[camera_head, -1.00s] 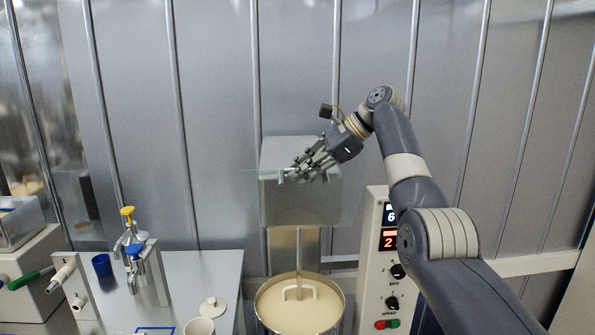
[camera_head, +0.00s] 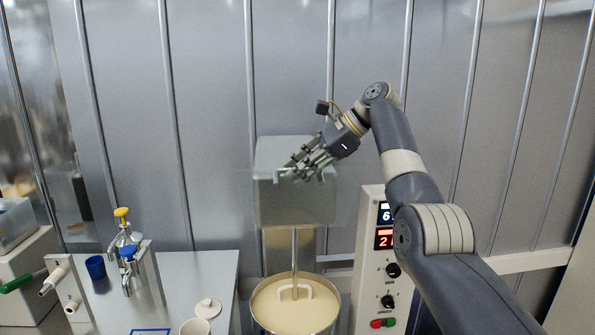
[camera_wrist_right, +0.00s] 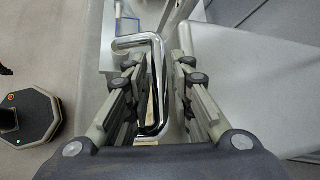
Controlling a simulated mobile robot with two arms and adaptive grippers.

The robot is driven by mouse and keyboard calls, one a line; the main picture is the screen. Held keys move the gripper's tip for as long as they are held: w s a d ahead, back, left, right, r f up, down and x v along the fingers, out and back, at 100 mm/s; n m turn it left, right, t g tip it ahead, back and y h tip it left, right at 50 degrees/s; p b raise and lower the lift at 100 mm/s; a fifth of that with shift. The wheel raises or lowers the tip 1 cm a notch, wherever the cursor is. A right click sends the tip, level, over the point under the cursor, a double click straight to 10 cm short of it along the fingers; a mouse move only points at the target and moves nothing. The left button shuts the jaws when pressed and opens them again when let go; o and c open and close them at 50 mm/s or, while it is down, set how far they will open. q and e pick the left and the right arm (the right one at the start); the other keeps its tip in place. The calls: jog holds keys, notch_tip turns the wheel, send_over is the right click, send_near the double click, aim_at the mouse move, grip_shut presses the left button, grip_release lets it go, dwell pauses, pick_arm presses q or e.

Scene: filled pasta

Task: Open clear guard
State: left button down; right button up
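A chrome bar handle (camera_wrist_right: 155,85) shows in the right wrist view, running between the two fingers of my right gripper (camera_wrist_right: 157,95). The fingers stand apart with a gap beside the bar. In the head view, my right gripper (camera_head: 296,170) is in front of the grey mixer head (camera_head: 295,208), at the handle (camera_head: 279,178). The clear guard is hard to make out against the mixer head; only faint see-through edges show. A bowl of pale mixture (camera_head: 295,308) with a beater in it stands below the mixer head. My left gripper is out of view.
A control panel (camera_head: 376,280) with lit displays and knobs stands right of the bowl. A ribbed metal wall is behind.

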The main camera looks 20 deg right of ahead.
jog(key=v, duration=1.1)
jog(key=shift+s+d+r, duration=0.1)
jog(key=shift+s+d, duration=0.05)
